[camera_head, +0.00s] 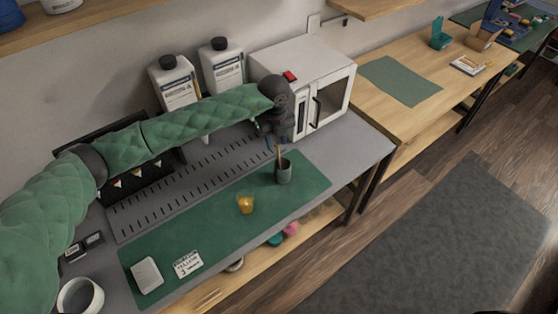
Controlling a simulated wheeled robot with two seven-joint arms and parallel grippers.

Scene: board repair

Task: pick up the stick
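A thin brown stick (279,154) stands upright in a dark grey-green cup (284,174) on the green mat (212,224). Its lower part is hidden inside the cup. My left arm, in a green quilted sleeve, reaches across from the left. My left gripper (272,141) hangs just above the cup, close to the top of the stick. It is small and dark here, and I cannot tell whether its fingers are open or touch the stick. My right gripper is not in view.
A white oven-like box (318,66) stands close behind the gripper. Two white bottles (176,84) stand by the wall. A small amber cup (246,204), a white pad (147,274) and a label card (188,264) lie on the mat. A white mug (80,296) stands at front left.

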